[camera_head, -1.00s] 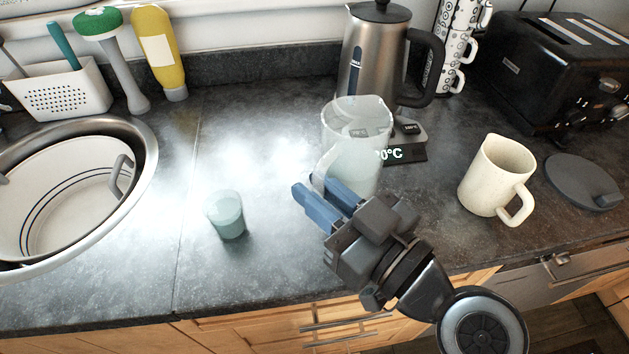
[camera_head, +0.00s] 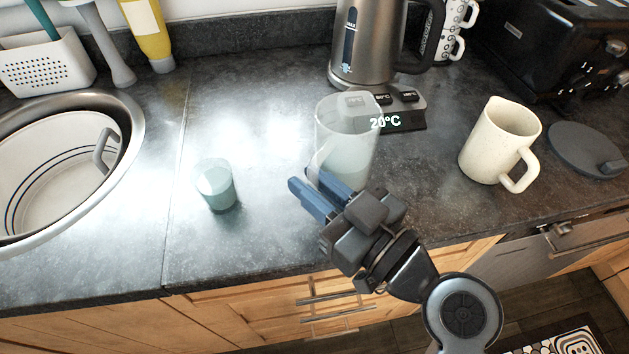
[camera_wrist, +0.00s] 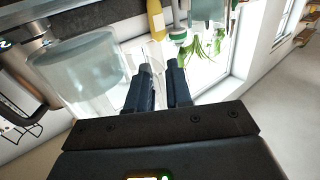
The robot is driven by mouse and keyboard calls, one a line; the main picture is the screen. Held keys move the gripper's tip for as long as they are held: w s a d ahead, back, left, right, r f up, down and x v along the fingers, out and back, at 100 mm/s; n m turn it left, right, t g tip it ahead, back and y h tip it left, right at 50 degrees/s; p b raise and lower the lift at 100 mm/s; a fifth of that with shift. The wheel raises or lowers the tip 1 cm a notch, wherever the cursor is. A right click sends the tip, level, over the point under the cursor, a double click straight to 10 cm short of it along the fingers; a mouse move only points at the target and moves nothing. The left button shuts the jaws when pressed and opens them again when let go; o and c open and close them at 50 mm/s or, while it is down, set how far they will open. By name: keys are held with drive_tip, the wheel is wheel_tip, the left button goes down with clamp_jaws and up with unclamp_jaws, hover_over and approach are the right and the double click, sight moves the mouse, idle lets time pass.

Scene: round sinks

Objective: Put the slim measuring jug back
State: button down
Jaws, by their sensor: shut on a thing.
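The slim measuring jug (camera_head: 346,130) is clear and see-through. In the head view it stands upright over the counter in front of the kettle base. My gripper (camera_head: 314,192) is shut on its handle at the jug's near left side. In the wrist view the jug (camera_wrist: 82,75) is tilted at the left, beside my gripper's two blue-grey fingers (camera_wrist: 162,85), with the curved handle between them. I cannot tell whether the jug's bottom touches the counter.
A steel kettle (camera_head: 365,45) is behind the jug, near its base (camera_head: 405,119) reading 20°C. A small translucent cup (camera_head: 215,186) stands left; a cream mug (camera_head: 500,142) and dark lid (camera_head: 588,150) are right. The round sink (camera_head: 130,120) is far left. Counter between cup and sink is clear.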

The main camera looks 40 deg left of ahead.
drive_tip(key=shift+f+b, duration=1.2)
drive_tip(key=shift+b, duration=0.25)
idle(0.4)
drive_tip(key=c, duration=1)
unclamp_jaws()
drive_tip(key=shift+o, duration=0.2)
drive_tip(key=shift+f, duration=0.1)
drive_tip(key=d, duration=0.2)
drive_tip(key=d+b, duration=0.1)
drive_tip(key=d, duration=0.3)
drive_tip(key=shift+s+d+b, duration=0.25)
drive_tip(key=shift+s+b, duration=0.05)
drive_tip(key=shift+s, duration=0.1)
drive_tip(key=shift+s+d, duration=0.1)
drive_tip(key=shift+d, duration=0.5)
